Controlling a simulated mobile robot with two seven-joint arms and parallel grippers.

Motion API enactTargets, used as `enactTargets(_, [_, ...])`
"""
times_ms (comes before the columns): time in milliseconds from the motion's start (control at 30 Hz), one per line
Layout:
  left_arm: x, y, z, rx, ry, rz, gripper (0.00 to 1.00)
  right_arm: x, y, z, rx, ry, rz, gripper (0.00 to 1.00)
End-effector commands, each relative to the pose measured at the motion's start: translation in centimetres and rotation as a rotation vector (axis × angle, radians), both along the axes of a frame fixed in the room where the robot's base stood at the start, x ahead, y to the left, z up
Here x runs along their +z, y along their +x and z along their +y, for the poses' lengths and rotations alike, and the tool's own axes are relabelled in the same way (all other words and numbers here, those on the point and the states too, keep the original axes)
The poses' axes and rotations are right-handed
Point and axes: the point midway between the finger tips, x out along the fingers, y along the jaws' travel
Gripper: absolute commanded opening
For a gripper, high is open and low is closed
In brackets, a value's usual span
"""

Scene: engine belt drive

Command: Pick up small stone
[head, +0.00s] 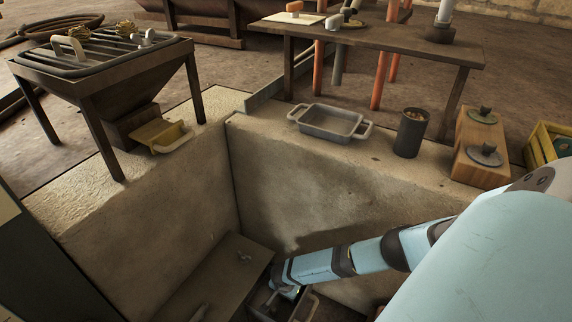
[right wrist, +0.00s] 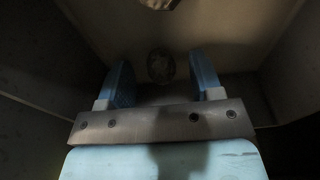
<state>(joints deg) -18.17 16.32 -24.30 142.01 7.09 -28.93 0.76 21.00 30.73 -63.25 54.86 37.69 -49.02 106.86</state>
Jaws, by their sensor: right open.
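My right arm reaches from the right down into the pit in the head view. Its gripper (head: 287,292) is over a dark metal tray (head: 302,306) at the bottom. In the right wrist view the right gripper (right wrist: 163,80) is open, with its two blue fingers apart. A small, roundish grey thing (right wrist: 160,65) shows between the fingers on the dim surface beyond; it may be the small stone, but the light is too poor to be sure. A pale object (right wrist: 159,4) is cut off at the top edge. My left gripper is not in view.
Stone walls (head: 300,200) enclose the pit, with a board (head: 215,290) beside the tray. On the ledge stand a grey pan (head: 331,123), a dark cup (head: 411,132) and a wooden block with lids (head: 478,150). A hopper (head: 105,75) stands left.

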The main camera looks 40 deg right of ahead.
Motion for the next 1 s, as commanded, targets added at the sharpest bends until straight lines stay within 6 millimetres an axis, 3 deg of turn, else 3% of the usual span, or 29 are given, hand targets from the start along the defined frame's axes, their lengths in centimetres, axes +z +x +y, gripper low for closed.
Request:
enactTargets(300, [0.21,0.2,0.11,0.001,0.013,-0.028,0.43,-0.44,0.08,-0.09,-0.001,0.0,-0.001,0.57])
enactTargets(500, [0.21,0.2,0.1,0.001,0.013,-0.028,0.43,-0.44,0.07,-0.08,0.0,0.0,-0.001,0.11])
enactTargets(533, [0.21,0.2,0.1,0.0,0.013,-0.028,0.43,-0.44,0.07,-0.08,0.0,0.0,-0.001,0.07])
enactTargets(1000, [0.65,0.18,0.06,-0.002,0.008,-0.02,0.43,0.27,0.06,-0.05,0.0,0.001,-0.001,0.07])
